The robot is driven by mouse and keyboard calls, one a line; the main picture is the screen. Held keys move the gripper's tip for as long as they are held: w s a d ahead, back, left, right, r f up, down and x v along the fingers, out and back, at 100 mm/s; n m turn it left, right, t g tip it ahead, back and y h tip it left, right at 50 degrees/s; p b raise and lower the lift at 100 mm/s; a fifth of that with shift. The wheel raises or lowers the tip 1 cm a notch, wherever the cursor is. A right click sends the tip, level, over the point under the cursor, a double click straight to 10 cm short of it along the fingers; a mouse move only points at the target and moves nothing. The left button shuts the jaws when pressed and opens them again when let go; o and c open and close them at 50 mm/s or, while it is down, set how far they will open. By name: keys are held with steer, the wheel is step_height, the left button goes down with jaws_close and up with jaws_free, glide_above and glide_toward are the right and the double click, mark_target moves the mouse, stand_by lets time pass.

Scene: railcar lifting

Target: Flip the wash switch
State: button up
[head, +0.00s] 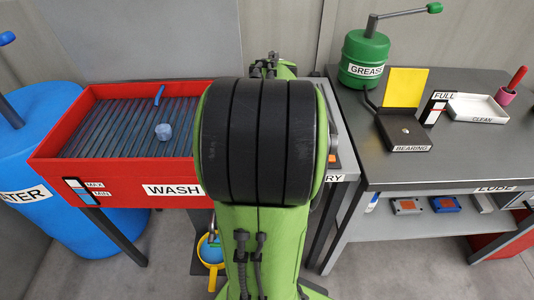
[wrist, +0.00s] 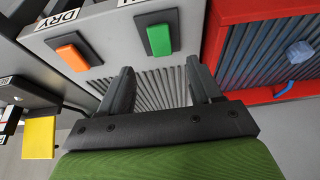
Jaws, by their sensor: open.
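In the wrist view a grey panel (wrist: 205,25) carries an orange switch (wrist: 72,57) and a green switch (wrist: 159,40). A DRY label (wrist: 70,18) is above the orange switch. The label above the green switch is cut off, so I cannot read whether it is the wash switch. My gripper (wrist: 160,72) is open and empty, with its two fingers apart in front of the panel. The green switch appears just beyond the gap between the fingertips; I cannot tell the distance. In the head view my arm hides the gripper and most of the panel; the orange switch (head: 333,161) shows at its right.
A red WASH basin (head: 110,188) with a ribbed bottom holds a blue-grey lump (head: 163,131) and a blue handle (head: 159,95). A blue water barrel (head: 50,120) stands left. At right, a grey table (head: 460,155) holds a grease can (head: 364,58), a bearing stand (head: 408,140) and a white tray (head: 478,106).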

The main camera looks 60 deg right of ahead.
steer(key=b+x, duration=0.2)
steer(key=x, duration=0.7)
steer(key=shift+f, duration=0.3)
steer(key=shift+c, duration=0.3)
